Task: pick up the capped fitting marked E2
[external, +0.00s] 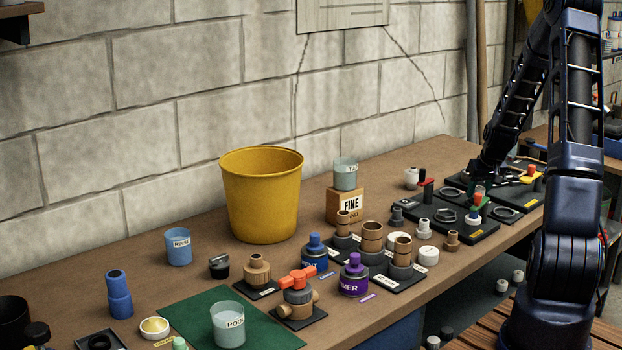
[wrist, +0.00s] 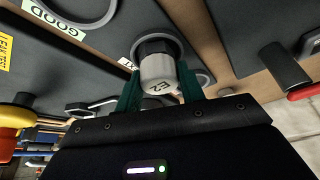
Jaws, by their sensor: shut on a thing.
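The capped fitting marked E2 (wrist: 157,68) shows in the wrist view, with a pale grey body, dark lettering and a darker end. My gripper (wrist: 159,88) has one green finger on each side of it and is shut on it. A grey ring (wrist: 178,44) shows around or behind its dark end; I cannot tell whether they touch or whether the fitting is clear of the board. In the external view my gripper (external: 479,186) is low over the dark boards at the right end of the bench, and I cannot make out the fitting there.
A dark board (external: 452,231) with rings and small fittings lies beneath my arm. A red-handled valve part (external: 425,192) stands to its left. Pipe fittings, a purple-capped bottle (external: 354,275) and a yellow bucket (external: 262,200) stand further left. The wall is close behind the bench.

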